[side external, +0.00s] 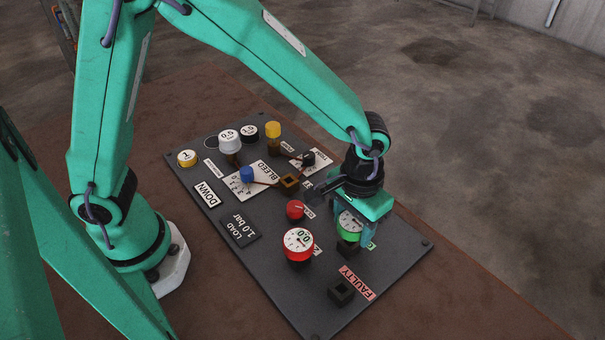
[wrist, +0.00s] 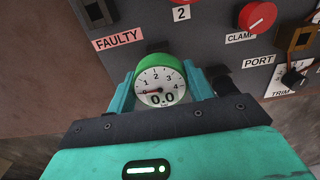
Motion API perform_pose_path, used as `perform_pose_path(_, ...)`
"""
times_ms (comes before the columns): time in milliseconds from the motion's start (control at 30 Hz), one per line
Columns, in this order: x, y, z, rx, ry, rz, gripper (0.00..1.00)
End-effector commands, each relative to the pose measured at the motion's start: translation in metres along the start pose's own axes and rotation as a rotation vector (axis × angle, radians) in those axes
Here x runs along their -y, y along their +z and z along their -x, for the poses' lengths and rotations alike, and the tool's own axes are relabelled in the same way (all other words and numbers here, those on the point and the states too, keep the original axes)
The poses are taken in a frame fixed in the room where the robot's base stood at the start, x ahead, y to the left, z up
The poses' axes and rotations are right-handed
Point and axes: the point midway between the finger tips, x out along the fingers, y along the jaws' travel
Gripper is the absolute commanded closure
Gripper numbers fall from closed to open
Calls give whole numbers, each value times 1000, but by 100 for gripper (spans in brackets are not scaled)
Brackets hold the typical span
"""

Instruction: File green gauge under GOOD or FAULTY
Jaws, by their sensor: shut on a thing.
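The green gauge (side external: 350,236) has a white dial and stands upright between the fingers of my gripper (side external: 355,222), which is shut on it. In the wrist view the green gauge (wrist: 159,62) reads 0.0, held between the two teal fingers (wrist: 160,90). A dark block shows just below the gauge in the side view; I cannot tell whether the gauge is seated in it. A green label (side external: 371,245) beside it is mostly hidden. The pink FAULTY label (side external: 357,283) lies nearer the panel's front corner, beside an empty black square socket (side external: 341,291).
A red gauge (side external: 298,243) reading 0.0 stands close left of my gripper. Behind are the red CLAMP knob (side external: 295,209), the brown PORT socket (side external: 289,182), a blue knob (side external: 246,174), a white-topped weight (side external: 229,142) and a yellow knob (side external: 272,130). The panel's front corner is clear.

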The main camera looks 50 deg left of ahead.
Motion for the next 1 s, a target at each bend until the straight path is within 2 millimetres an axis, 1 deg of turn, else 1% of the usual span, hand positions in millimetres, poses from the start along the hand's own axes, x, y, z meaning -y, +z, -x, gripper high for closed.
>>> perform_pose_path(733,0,0,-19,0,0,0,100)
perform_pose_path(1000,0,0,-18,-1,1,0,100)
